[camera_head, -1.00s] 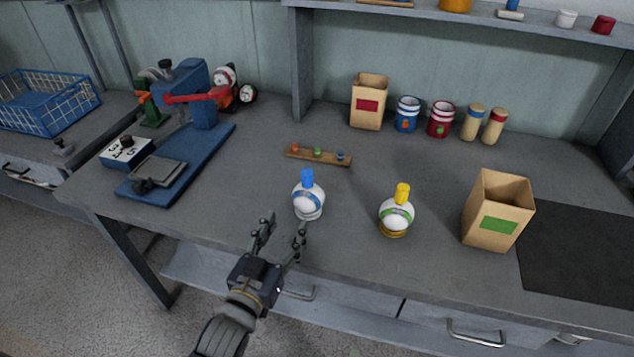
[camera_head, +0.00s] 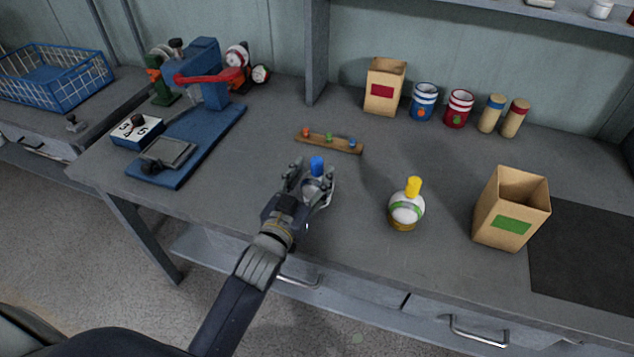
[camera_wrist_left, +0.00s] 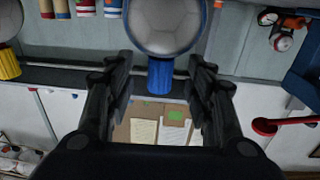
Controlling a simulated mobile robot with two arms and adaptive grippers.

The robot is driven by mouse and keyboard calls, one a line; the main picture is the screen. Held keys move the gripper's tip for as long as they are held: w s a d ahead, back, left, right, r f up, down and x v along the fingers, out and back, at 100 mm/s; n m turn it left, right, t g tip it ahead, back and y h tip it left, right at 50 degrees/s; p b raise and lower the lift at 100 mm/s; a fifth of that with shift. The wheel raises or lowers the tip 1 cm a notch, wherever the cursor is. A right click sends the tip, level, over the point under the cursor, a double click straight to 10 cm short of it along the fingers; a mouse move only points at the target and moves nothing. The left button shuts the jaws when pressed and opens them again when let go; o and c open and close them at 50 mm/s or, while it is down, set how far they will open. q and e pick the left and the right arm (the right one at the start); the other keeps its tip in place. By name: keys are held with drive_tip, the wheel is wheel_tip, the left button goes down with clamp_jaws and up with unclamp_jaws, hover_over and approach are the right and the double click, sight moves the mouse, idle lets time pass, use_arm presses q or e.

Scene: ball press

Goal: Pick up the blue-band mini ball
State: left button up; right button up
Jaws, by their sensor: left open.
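The blue-band mini ball (camera_head: 317,166), white with a blue knob on top, stands upright on the bench. My left gripper (camera_head: 311,181) is open, with its fingers reaching along both sides of the ball in the head view. The lower part of the ball is mostly hidden behind the gripper. In the left wrist view the ball (camera_wrist_left: 166,25) and its blue knob lie in line with the gap between the open fingers (camera_wrist_left: 160,75); whether they touch the ball I cannot tell. My right gripper is not in view.
A green-band ball with a yellow knob (camera_head: 405,211) stands to the right, beside a green-label box (camera_head: 508,207). A small wooden rack (camera_head: 329,143) lies just behind. A blue press (camera_head: 190,139) is at left. Cans and a red-label box (camera_head: 384,90) are at the back.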

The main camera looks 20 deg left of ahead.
sight(315, 171)
use_arm(q)
drive_tip(key=shift+w+d, duration=0.1)
drive_tip(key=shift+w, duration=1.45)
clamp_jaws()
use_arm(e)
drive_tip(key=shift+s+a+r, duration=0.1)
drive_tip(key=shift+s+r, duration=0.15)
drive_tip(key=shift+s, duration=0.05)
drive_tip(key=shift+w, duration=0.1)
